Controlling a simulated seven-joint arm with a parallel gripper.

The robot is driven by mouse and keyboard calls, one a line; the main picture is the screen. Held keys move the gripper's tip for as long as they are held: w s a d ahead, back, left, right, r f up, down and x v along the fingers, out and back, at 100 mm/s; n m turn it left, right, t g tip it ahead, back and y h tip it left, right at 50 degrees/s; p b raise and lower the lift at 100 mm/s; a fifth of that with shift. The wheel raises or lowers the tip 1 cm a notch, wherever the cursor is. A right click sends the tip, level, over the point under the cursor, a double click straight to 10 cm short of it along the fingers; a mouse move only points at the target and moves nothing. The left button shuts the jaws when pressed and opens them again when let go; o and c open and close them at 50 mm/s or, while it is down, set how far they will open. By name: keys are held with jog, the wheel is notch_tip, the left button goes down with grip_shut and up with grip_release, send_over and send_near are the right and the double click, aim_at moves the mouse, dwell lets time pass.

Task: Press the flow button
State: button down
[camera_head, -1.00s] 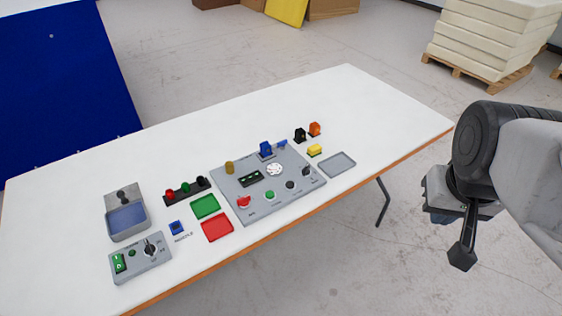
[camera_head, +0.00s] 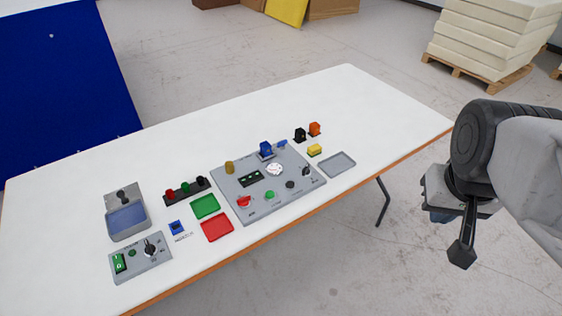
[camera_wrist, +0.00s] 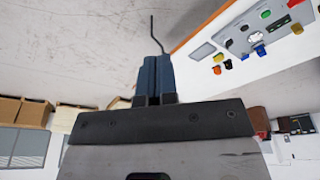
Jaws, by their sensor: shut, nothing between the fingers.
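A grey control panel (camera_head: 228,195) lies on the white table. It bears a green button (camera_head: 270,195), a black round button (camera_head: 290,185) and a red knob (camera_head: 243,201) along its front side. The printed labels are too small to read, so I cannot tell which one is the flow button. The panel also shows in the wrist view (camera_wrist: 236,32), at the upper right. My gripper (camera_head: 461,258) hangs off the table's right end, well apart from the panel. In the wrist view its two dark blue fingers (camera_wrist: 153,60) are together with nothing between them.
A second grey box (camera_head: 140,262) with a green switch and a black knob stands at the front left. Bare floor lies under my gripper.

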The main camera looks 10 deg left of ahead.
jog(key=w+a+f+n+h, duration=0.1)
jog(key=w+a+f+n, duration=0.15)
jog(key=w, duration=0.25)
jog(key=w+a+f+n+h, duration=0.1)
jog(key=w+a+n+h, duration=0.15)
jog(key=w, duration=0.35)
jog(key=n+t+h, duration=0.2)
jog(key=n+t, duration=0.3)
jog(key=n, duration=0.9)
send_over(270, 195)
notch_tip(270, 195, down, 19)
jog(key=shift+f, duration=0.25)
jog(key=shift+f, duration=4.15)
